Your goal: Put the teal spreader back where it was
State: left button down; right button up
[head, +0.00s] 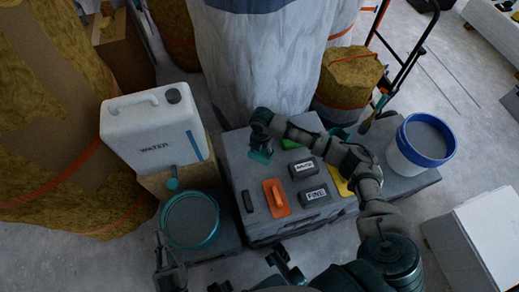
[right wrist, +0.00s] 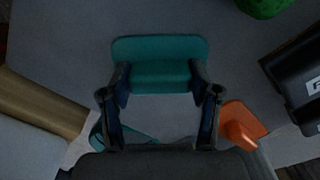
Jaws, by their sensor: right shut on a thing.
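The teal spreader (head: 261,157) is at the upper left of the grey case top (head: 237,160) in the head view. My right gripper (head: 262,138) is above it and shut on it. In the right wrist view the spreader (right wrist: 160,76) sits between the two fingers of my right gripper (right wrist: 160,92), its wide edge pointing away from the wrist. I cannot tell whether the spreader touches the case top. My left gripper (head: 167,258) is low at the left, beside a teal-rimmed bucket (head: 190,220); its finger opening is unclear.
An orange tool (head: 277,197), a green item (head: 290,144), a yellow item (head: 343,186) and black blocks, one marked FINE (head: 314,195), lie on the case. A white water canister (head: 155,130) stands left, a blue-rimmed bucket (head: 422,143) right. Wrapped rolls stand behind.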

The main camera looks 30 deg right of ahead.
aim_at(262, 150)
jog(key=shift+d, duration=0.3)
jog(key=o, duration=0.8)
jog(key=shift+c, duration=0.2)
jog(key=shift+o, duration=1.3)
pick_arm(q)
jog(key=shift+w+d, duration=0.1)
jog(key=shift+d, duration=0.05)
pick_arm(e)
jog(key=shift+a, duration=0.2)
jog(key=shift+r, duration=0.5)
notch_tip(262, 150, up, 7)
jog(key=p, duration=0.3)
jog(key=shift+d+f, duration=0.15)
jog(key=shift+f, duration=0.05)
pick_arm(q)
notch_tip(262, 150, down, 10)
jog(key=s+a+g+y+p, duration=0.1)
jog(key=g+y, duration=0.1)
jog(key=g, duration=0.6)
jog(key=shift+s+a+m, duration=0.3)
jog(key=shift+s+a, duration=0.05)
jog(key=shift+s, duration=0.05)
pick_arm(e)
notch_tip(262, 150, up, 4)
jog(key=shift+r, duration=0.25)
